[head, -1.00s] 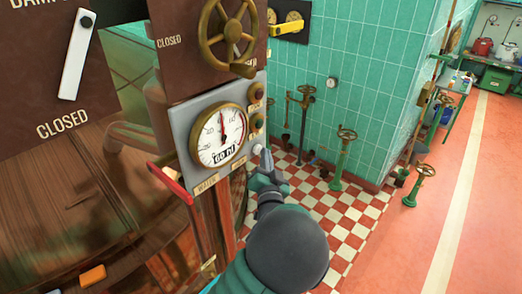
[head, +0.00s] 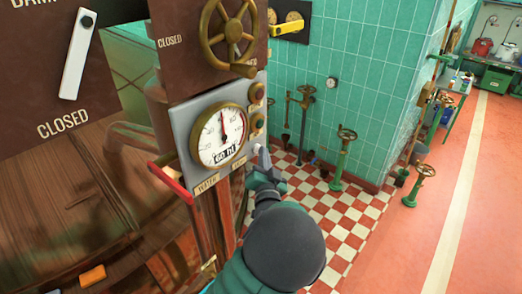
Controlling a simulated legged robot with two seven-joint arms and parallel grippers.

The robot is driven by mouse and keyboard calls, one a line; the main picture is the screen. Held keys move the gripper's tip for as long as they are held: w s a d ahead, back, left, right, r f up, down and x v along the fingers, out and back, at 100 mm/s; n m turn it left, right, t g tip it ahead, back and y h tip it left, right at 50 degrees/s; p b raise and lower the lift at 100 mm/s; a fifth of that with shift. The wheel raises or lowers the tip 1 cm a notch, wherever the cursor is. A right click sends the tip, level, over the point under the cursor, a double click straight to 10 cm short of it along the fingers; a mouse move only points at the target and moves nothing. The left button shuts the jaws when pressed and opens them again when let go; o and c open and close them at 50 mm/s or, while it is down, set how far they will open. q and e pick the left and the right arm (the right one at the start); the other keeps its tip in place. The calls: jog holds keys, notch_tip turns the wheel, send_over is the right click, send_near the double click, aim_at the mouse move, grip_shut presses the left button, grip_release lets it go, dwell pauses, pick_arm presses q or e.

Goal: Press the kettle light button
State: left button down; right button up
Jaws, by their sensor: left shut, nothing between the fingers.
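A grey gauge panel (head: 178,118) holds a round brass-rimmed dial (head: 221,135). Whatever lies behind the tip is hidden. My right gripper is out of view.
A brass valve wheel (head: 229,35) sits above the panel, and a red-handled lever (head: 170,180) sticks out at its lower left. A white lever (head: 77,55) is at upper left. The red floor at right is open.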

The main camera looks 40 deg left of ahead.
pick_arm(q)
jog(key=shift+s+d, duration=0.1)
jog(key=shift+d, duration=0.1)
dwell(0.3)
jog(key=d+p, duration=0.1)
jog(key=d, duration=0.5)
jog(key=shift+s+p, duration=0.25)
jog(key=shift+p, duration=0.05)
